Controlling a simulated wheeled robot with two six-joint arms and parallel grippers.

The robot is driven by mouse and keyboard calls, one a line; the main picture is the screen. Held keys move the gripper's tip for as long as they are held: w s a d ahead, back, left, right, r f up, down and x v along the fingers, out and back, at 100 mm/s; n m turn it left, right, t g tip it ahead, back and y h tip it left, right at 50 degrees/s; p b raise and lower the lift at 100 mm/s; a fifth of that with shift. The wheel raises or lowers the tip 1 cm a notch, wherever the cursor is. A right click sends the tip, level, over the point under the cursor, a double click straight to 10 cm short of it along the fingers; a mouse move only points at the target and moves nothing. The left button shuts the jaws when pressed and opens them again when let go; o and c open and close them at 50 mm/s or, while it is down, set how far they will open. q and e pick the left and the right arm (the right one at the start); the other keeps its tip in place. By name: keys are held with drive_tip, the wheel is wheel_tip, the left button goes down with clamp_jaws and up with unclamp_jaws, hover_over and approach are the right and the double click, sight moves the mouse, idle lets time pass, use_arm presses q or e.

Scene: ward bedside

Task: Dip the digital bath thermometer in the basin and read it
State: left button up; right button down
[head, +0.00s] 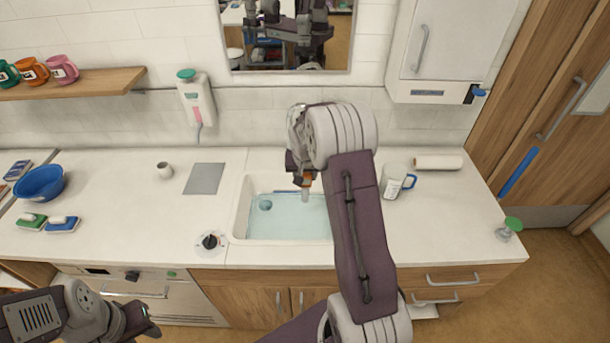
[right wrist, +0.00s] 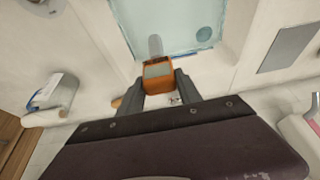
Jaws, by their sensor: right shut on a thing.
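The basin (head: 240,212) is a white sink set in the counter, holding pale blue water (head: 285,222). It also shows at the top of the right wrist view (right wrist: 118,18). My right gripper (head: 303,170) is over the basin's back part, shut on the orange digital bath thermometer (right wrist: 158,85). The thermometer's pale probe points down toward the water in the head view; I cannot tell whether its tip touches. Its grey display faces the wrist camera, with no readable digits. My left gripper (head: 146,322) is low at the left, away from the counter top; its jaw opening is unclear.
A grey mat (head: 204,179) and small white cup (head: 164,170) lie further left, then a blue bowl (head: 40,183). A mirror hangs behind.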

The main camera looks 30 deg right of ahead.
wheel_tip(320, 180, down, 19)
drive_tip(key=b, duration=1.5)
drive_tip(key=shift+r, duration=0.2)
idle(3.3)
